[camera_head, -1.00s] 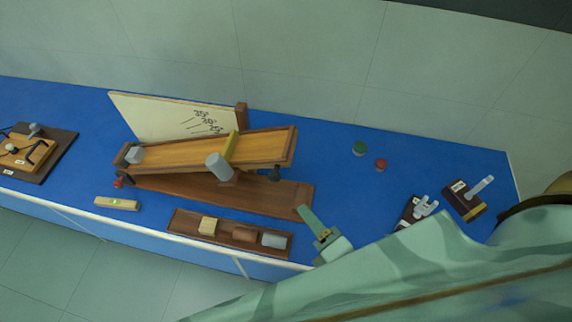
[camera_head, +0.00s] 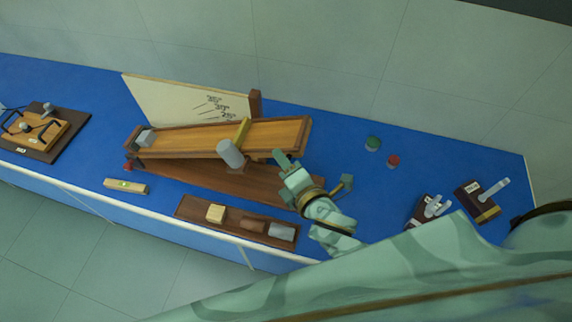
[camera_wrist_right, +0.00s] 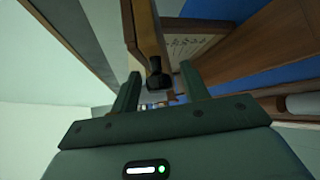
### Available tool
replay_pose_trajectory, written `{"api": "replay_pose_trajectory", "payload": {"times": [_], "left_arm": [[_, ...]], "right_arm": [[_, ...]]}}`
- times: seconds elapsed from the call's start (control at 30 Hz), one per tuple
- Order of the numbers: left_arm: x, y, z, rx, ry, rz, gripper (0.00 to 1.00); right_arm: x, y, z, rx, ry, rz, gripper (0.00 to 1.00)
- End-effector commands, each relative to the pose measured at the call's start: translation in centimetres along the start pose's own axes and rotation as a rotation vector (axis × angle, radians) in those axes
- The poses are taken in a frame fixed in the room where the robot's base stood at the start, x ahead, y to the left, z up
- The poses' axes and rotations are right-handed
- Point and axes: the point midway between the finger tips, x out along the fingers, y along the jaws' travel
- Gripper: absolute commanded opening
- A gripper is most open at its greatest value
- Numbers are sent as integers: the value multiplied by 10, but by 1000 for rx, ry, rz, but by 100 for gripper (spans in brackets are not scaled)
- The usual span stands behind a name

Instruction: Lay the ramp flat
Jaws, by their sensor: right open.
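The wooden ramp (camera_head: 200,137) stands tilted above its dark base board (camera_head: 215,180), its right end raised and its left end low. A small grey block (camera_head: 145,138) sits at its left end, and a grey cylinder (camera_head: 230,153) is at its front side. My right gripper (camera_head: 286,162) is open at the raised right end, just in front of and below it. In the right wrist view, a black knob (camera_wrist_right: 157,78) under the ramp's edge (camera_wrist_right: 146,35) shows between the open fingers (camera_wrist_right: 161,88). In the head view my gripper hides this knob. My left gripper is not in view.
A white board (camera_head: 180,100) stands behind the ramp. In front lie a level (camera_head: 126,185) and a tray (camera_head: 190,208) of blocks. Green (camera_head: 373,143) and red (camera_head: 393,161) pieces and a dark block device (camera_head: 478,205) stand to the right. Blue bench (camera_head: 345,150) between is clear.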

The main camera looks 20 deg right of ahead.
Motion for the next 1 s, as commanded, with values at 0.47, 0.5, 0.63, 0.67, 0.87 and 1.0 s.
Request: {"api": "replay_pose_trajectory", "payload": {"times": [0.47, 0.5, 0.63, 0.67, 0.87, 1.0], "left_arm": [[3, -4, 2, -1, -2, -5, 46], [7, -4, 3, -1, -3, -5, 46], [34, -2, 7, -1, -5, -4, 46], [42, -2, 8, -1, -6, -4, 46], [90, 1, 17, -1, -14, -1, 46], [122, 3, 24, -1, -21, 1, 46]], "right_arm": [[0, -3, 0, 3, 0, 3, 0], [1, -7, -1, 7, -1, 6, 0], [3, -34, -3, 31, -3, 27, 0], [4, -42, -4, 39, -3, 35, 0], [7, -88, -7, 92, -3, 86, 0], [11, -116, -11, 127, -2, 122, 0]]}}
